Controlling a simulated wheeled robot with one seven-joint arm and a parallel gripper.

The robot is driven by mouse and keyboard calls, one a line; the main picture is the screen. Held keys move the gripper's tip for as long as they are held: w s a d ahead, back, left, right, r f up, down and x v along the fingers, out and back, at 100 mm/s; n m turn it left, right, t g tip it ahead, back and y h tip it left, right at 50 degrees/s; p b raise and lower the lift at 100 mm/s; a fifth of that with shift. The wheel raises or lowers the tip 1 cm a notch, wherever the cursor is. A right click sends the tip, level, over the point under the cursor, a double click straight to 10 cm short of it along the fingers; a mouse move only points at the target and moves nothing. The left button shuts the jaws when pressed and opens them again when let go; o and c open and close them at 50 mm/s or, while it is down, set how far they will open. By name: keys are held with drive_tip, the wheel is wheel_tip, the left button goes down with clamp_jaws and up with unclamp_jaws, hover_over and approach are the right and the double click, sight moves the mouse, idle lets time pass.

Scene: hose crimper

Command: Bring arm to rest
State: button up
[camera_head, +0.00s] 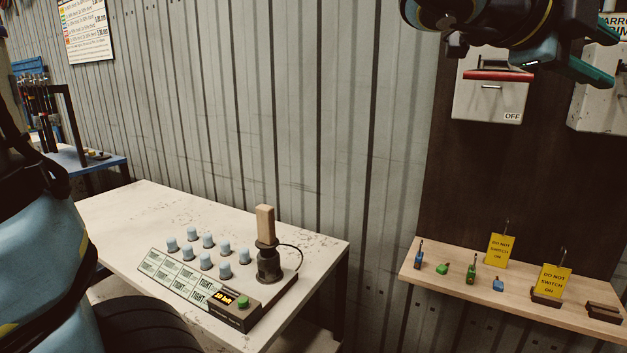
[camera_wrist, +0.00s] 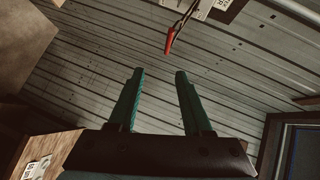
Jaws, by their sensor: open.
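My gripper (camera_head: 566,68) hangs at the top right of the head view, in front of the wall and the switch boxes. In the wrist view its two green fingers (camera_wrist: 159,75) stand apart with nothing between them. My arm comes in from the top edge of the head view, and most of it is out of frame. A red-handled object (camera_wrist: 170,40) shows beyond the fingertips in the wrist view, apart from them.
A white table (camera_head: 130,205) with several blue-grey knobs (camera_head: 207,240) and a crimper-like device (camera_head: 268,262) stands at lower left. A wooden shelf (camera_head: 420,272) holds padlocks and yellow tags (camera_head: 499,250). An OFF switch box (camera_head: 488,100) hangs close to my gripper.

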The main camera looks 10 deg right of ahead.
drive_tip(key=w+a+f+n+t+y, duration=0.45)
drive_tip(key=w+a+f+n, duration=0.45)
drive_tip(key=w, duration=0.4)
drive_tip(key=w+a+f+n+t+y, duration=0.3)
drive_tip(key=w+a+f+n+y, duration=0.3)
drive_tip(key=w+a+f, duration=0.55)
drive_tip(key=w+a+f+n+g+y+b, duration=0.1)
drive_tip(key=a+f+n, duration=0.2)
drive_tip(key=a, duration=0.2)
drive_tip(key=w+a+f+n+g+y, duration=0.1)
drive_tip(key=w+a+f+n, duration=0.15)
drive_tip(key=a, duration=0.25)
drive_tip(key=s+a+f+n+g+y, duration=0.1)
drive_tip(key=s+a+f+n+g, duration=0.1)
drive_tip(key=s+a+f+n, duration=0.2)
drive_tip(key=s+a+f+n+g+y, duration=0.1)
drive_tip(key=s+a+f+n+g, duration=0.2)
drive_tip(key=a, duration=0.8)
wheel_tip(320, 180, down, 4)
drive_tip(key=s+n, duration=0.2)
drive_tip(key=n, duration=0.2)
drive_tip(key=shift+a+y, duration=0.25)
drive_tip(key=shift+y, duration=0.1)
